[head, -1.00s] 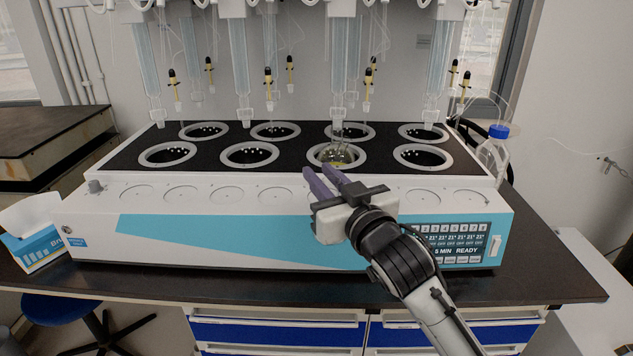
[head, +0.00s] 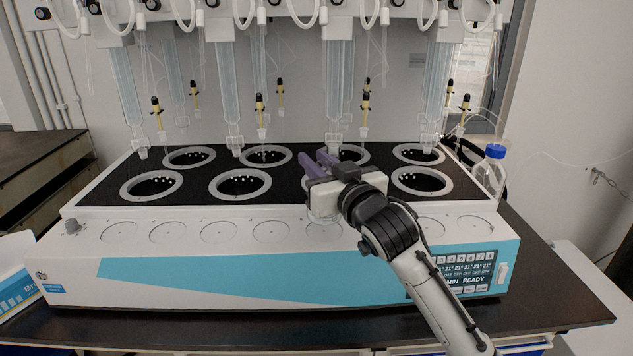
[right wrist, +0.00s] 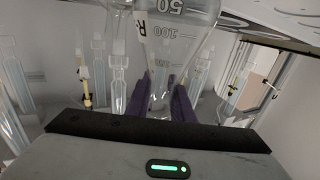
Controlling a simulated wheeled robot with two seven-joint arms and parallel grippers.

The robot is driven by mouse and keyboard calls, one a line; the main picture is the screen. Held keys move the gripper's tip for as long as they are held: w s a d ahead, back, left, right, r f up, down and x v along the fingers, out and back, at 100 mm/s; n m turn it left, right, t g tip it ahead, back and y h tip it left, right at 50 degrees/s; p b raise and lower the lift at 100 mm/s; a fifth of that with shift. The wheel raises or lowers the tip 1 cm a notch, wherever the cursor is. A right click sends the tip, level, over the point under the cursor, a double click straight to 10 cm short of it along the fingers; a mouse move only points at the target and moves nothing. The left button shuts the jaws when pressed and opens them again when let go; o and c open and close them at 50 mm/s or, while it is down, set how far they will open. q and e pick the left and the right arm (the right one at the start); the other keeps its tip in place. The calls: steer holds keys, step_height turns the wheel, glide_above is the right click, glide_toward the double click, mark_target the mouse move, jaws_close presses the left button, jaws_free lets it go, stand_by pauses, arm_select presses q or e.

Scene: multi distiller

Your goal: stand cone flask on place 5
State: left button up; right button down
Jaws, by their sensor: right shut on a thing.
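My right gripper (head: 320,164) is shut on the clear glass cone flask (right wrist: 178,30), with its purple fingers on both sides of the neck. In the right wrist view the flask's wide body, marked 50 and 100, fills the top of the picture. In the head view the gripper hides most of the flask; some glass (head: 321,214) shows below it, in front of the black heater top and over the white front ledge. A row of round places (head: 270,232) runs along that ledge; I cannot read their numbers. My left gripper is not in view.
The distiller (head: 80,265) has round heater openings (head: 240,184) in its black top, with glass condensers (head: 228,95) hanging above. A blue-capped bottle (head: 490,172) stands at the right and a blue-and-white box (head: 15,290) at the left. The ledge places left of my gripper are clear.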

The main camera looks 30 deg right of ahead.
step_height(320, 180, down, 3)
steer(key=shift+f, duration=0.2)
steer(key=shift+f, duration=0.1)
steer(key=c, duration=2)
jaws_free()
steer(key=shift+f, duration=0.1)
steer(key=o, duration=0.4)
steer(key=shift+o, duration=0.3)
